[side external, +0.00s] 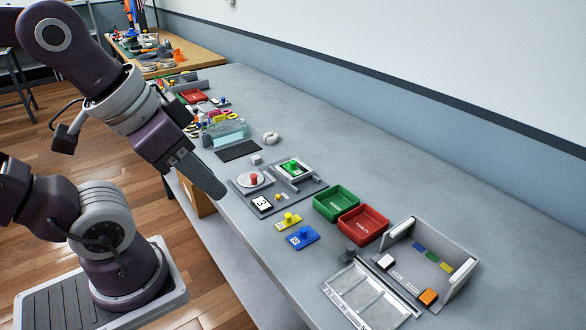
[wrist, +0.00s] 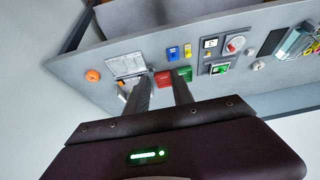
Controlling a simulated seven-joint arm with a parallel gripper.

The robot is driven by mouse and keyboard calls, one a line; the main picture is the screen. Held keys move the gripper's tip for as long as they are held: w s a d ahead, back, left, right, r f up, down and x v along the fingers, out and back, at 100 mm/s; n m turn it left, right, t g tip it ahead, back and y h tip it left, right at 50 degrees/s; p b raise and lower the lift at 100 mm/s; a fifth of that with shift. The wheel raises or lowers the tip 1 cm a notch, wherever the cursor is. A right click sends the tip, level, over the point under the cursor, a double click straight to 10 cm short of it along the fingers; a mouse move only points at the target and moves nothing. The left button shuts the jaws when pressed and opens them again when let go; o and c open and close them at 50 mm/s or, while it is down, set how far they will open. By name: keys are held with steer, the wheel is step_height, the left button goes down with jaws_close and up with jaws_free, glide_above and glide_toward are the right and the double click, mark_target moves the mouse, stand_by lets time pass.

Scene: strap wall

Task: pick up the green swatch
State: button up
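A small green swatch (side external: 432,257) sits between a blue swatch (side external: 419,248) and a yellow swatch (side external: 446,267) in the grey walled stand (side external: 464,256) at the right of the side view. I cannot make the green swatch out in the wrist view. My gripper (side external: 212,189) is above the near edge of the bench, far to the left of the stand. In the wrist view, the two fingers of my gripper (wrist: 161,93) are apart with nothing between them.
A green tray (side external: 336,203) and a red tray (side external: 363,226) stand between my gripper and the stand. An orange block (side external: 428,297) and a white block (side external: 385,262) are near the stand. Blue and yellow knobbed pieces lie in front. The bench's back strip is clear.

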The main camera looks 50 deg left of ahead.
steer(key=w+a+r+n+g+h, duration=0.1)
steer(key=w+a+r+n, duration=0.2)
steer(key=w, duration=0.4)
steer(key=n+g+y, duration=0.1)
steer(key=n+g, duration=0.3)
steer(key=n, duration=1.1)
glide_above(293, 161)
step_height(293, 161, down, 20)
steer(key=shift+r, duration=0.2)
steer(key=shift+g, duration=0.3)
step_height(293, 161, down, 7)
steer(key=shift+s+d+r, duration=0.1)
steer(key=shift+r, duration=0.05)
steer(key=shift+f, duration=0.5)
steer(key=shift+c, duration=0.4)
